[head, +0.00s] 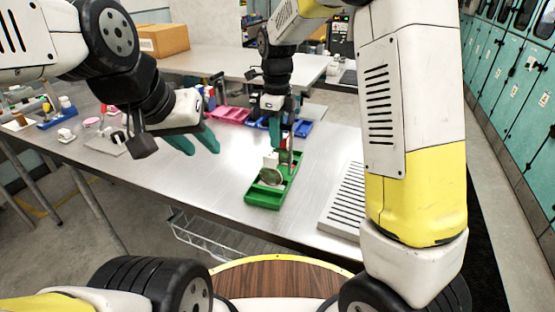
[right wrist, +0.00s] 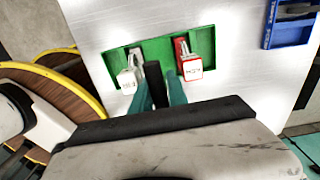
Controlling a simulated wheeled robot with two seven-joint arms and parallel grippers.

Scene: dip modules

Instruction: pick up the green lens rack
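The green rack (head: 263,198) lies on the metal table and also shows in the right wrist view (right wrist: 118,56). A round grey-green disc (head: 271,176) and a white block (head: 270,160) stand at it in the head view. In the right wrist view, a white labelled block (right wrist: 127,80) and a red-and-white labelled block (right wrist: 191,68) stand at it. My right gripper (right wrist: 160,96) points down at the rack's edge between these blocks. Its fingers are a little apart, and whether they clamp anything is unclear. My left gripper (head: 196,148) is open and empty, left of the rack.
Pink trays (head: 232,115) and blue trays (head: 302,128) lie behind the rack; a blue tray (right wrist: 290,25) also shows in the right wrist view. A slotted white panel (head: 345,205) is at the right. Small items (head: 105,140) lie at the left. Table left of the rack is clear.

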